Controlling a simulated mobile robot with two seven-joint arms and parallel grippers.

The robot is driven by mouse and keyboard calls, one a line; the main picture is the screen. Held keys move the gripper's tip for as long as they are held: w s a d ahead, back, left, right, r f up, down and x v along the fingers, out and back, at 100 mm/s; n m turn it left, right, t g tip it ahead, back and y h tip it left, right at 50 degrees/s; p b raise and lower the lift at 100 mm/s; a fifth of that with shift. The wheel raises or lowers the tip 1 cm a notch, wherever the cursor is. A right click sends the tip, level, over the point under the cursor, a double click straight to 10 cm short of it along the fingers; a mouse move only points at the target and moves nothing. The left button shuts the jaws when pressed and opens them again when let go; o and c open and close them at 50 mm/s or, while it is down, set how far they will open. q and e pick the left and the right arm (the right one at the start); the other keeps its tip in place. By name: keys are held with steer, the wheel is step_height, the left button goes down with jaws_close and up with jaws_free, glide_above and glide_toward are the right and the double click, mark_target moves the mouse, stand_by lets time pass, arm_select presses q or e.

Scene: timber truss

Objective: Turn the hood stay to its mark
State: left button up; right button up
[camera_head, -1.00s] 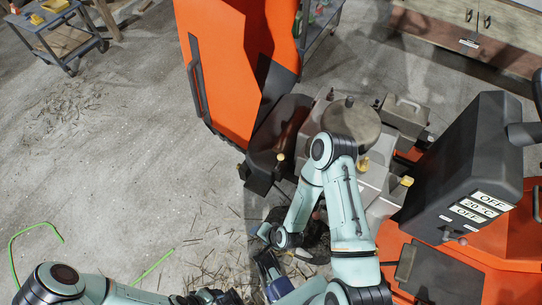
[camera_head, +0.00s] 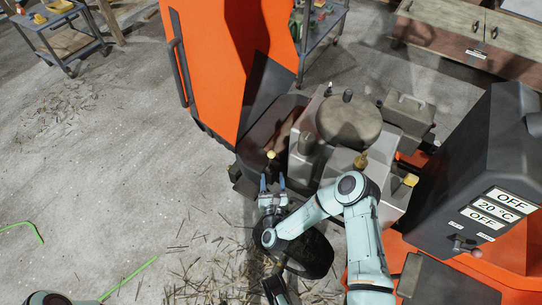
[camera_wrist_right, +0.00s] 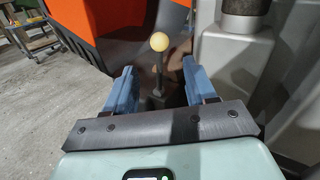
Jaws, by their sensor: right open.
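A thin upright rod with a pale yellow ball knob (camera_head: 271,155) stands at the dark side of the machine; I take it for the hood stay. In the right wrist view its knob (camera_wrist_right: 159,41) and grey rod show ahead, between the lines of the two fingers. My right gripper (camera_head: 272,183) is open, its blue fingers pointing at the rod from the near side. The fingers (camera_wrist_right: 158,75) hold nothing, and I cannot tell whether they touch the rod. I cannot make out the mark. My left gripper is out of view.
The orange hood (camera_head: 215,65) stands raised behind the rod. A dark control box (camera_head: 455,165) stands farther right.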

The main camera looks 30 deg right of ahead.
mark_target(271, 158)
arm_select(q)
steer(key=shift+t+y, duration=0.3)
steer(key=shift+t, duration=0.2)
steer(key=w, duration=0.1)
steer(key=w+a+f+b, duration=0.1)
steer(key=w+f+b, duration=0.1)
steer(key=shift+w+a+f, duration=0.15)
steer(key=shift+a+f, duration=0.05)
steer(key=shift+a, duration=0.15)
arm_select(e)
steer(key=x, duration=1.1)
